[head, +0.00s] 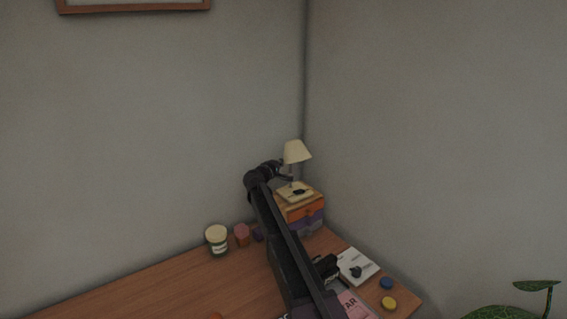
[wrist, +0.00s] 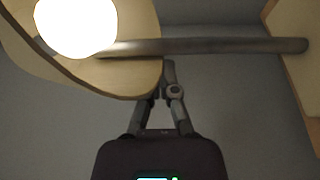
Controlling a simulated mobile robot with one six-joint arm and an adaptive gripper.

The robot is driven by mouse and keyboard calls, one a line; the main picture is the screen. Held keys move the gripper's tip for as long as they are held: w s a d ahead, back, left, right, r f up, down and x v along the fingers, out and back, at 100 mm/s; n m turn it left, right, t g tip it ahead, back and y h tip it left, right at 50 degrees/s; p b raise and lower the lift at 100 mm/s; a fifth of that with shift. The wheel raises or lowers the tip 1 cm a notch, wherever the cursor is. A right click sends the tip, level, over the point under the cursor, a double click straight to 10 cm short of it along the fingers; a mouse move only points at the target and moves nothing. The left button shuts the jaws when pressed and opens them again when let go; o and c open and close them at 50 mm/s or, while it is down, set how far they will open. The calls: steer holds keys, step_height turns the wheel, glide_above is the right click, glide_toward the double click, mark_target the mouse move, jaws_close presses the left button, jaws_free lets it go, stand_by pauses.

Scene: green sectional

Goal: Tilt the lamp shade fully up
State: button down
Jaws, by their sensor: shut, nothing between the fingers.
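The lamp has a cream shade (head: 296,151) on a thin stem, and its base (head: 294,194) stands on a small drawer box in the corner. The shade's opening faces mostly downward with a slight tilt. In the wrist view I see into the shade (wrist: 135,75), with the round lit bulb (wrist: 75,25) inside. The grey stem (wrist: 220,46) runs across to the base (wrist: 290,25) at the right. My gripper (wrist: 168,68) is shut and empty, its tips close beside the shade's rim; I cannot tell whether they touch. The head view shows my gripper (head: 286,178) just below the shade.
The drawer box (head: 306,212) stands on the wooden desk (head: 180,280) against the walls. A lidded cup (head: 217,240) and small pink block (head: 242,235) stand left of my arm.

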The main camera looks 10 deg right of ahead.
steer(key=w+a, duration=0.2)
steer(key=w, duration=0.2)
steer(key=v, duration=1)
steer(key=shift+s, duration=0.35)
steer(key=shift+f, duration=0.1)
